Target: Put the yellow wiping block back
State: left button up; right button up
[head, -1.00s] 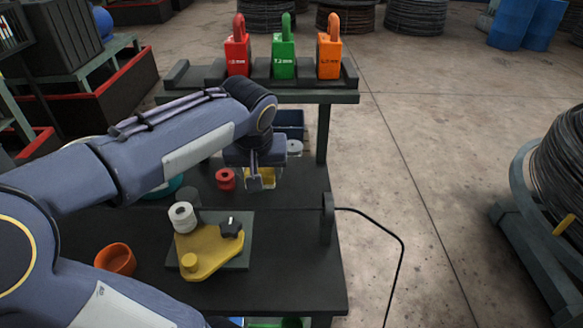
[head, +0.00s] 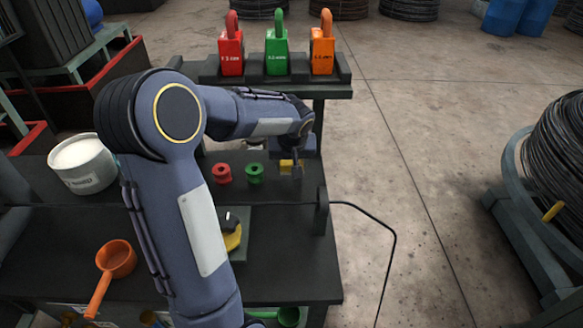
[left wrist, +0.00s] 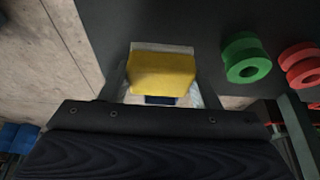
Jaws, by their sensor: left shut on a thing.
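The yellow wiping block (head: 286,166) is at the right side of the black bench, to the right of the green spool. My left gripper (head: 296,171) is shut on it. In the left wrist view the yellow block (left wrist: 162,74) sits between the two fingers of my left gripper (left wrist: 162,88). A pale strip shows along its far edge; I cannot tell whether it is part of the block or something under it. Whether the block touches the bench is not clear. My right gripper is not in view.
A red spool (head: 222,173) and a green spool (head: 255,173) stand left of the block. Red, green and orange padlock-shaped blocks (head: 276,52) stand on the rear shelf. A white tub (head: 83,163) and orange ladle (head: 117,259) are at left. My arm partly hides a yellow fixture (head: 233,239).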

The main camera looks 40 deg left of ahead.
pick_arm(q)
jog(key=shift+f, duration=1.5)
jog(key=shift+f, duration=0.2)
jog(key=o, duration=1)
jog(key=shift+c, duration=0.2)
jog(key=shift+r, duration=0.1)
jog(key=shift+r+p, duration=0.25)
jog(key=shift+p, duration=0.15)
jog(key=v, duration=1.1)
jog(key=shift+r+b, duration=0.4)
jog(key=shift+b, duration=0.05)
